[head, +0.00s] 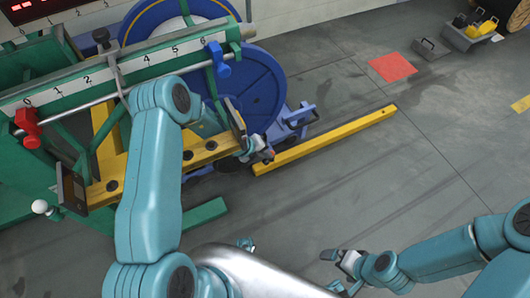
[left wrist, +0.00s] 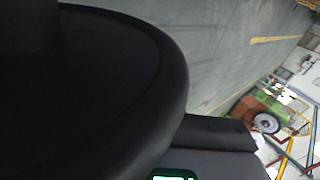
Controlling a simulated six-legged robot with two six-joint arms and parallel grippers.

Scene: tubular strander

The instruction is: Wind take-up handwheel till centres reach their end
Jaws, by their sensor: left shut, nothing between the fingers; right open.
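The strander's take-up stand has a green frame (head: 150,57) with a numbered white scale. A red clamp (head: 28,122) sits at its low end and a blue clamp (head: 217,58) near 6. A large blue reel (head: 262,88) stands behind the frame. In the left wrist view a big dark round rim (left wrist: 165,105), which looks like the handwheel, fills the left side very close up. My right gripper (head: 328,270) is open and empty above the floor.
A yellow beam (head: 325,142) lies on the floor right of the reel. A white ball knob (head: 40,207) stands at the left. The right-hand floor is mostly clear.

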